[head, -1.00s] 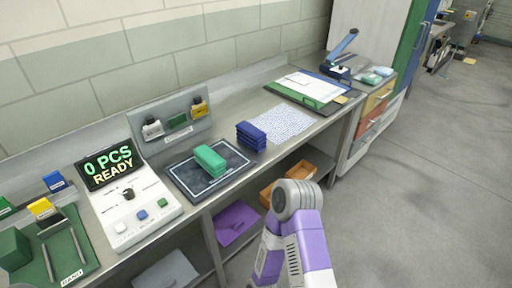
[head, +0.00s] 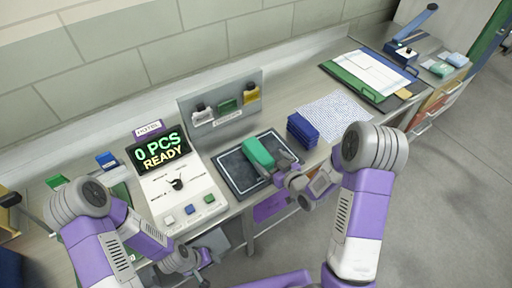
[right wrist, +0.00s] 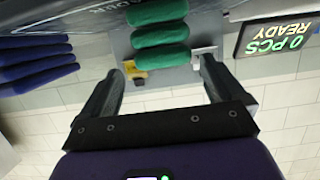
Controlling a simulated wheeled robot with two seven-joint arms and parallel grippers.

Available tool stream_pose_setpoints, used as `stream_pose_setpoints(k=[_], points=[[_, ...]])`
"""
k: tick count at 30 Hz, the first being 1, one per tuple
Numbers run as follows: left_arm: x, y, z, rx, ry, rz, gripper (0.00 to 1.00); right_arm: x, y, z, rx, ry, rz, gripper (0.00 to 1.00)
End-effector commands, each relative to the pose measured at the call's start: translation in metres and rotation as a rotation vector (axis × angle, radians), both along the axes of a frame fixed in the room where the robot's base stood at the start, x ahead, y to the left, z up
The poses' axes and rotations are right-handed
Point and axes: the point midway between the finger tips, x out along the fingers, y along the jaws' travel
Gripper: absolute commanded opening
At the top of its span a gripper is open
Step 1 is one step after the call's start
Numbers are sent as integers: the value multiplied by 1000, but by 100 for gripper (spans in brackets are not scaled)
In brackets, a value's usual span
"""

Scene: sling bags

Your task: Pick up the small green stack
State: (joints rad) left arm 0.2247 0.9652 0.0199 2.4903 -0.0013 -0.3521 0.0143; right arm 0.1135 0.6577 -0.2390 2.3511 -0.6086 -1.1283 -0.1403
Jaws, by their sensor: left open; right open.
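The small green stack (head: 258,152) lies on the dark tray (head: 231,171) at the middle of the bench. In the right wrist view the stack (right wrist: 159,36) shows several soft green layers, ahead of and between the fingers. My right gripper (head: 281,171) is open at the stack's near right side, with nothing gripped; its open fingers also frame the right wrist view (right wrist: 157,78). Whether a finger touches the stack I cannot tell. My left gripper (head: 200,268) is low at the front edge, left of the tray, open and empty; its fingertips are small in view.
A dark blue stack (head: 301,131) stands just right of the tray, close to my right gripper. A white counter console (head: 180,192) reading "0 PCS READY" stands left of it. A grey holder (head: 222,120) is behind. A patterned sheet (head: 336,114) lies to the right.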

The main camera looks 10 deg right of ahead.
Motion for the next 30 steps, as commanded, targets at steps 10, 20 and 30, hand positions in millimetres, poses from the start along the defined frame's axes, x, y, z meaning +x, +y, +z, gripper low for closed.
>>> stream_pose_setpoints(k=[10, 20, 30], points=[[0, 0, 4, 0, 0, 0, 43, 40, 21, -17, 0, 2, 3, 96], [0, 0, 5, 0, 0, 0, 43, 53, 25, -21, 1, 4, 0, 96], [0, 0, 5, 0, 0, 0, 43, 52, 25, -21, 1, 4, 0, 54]])
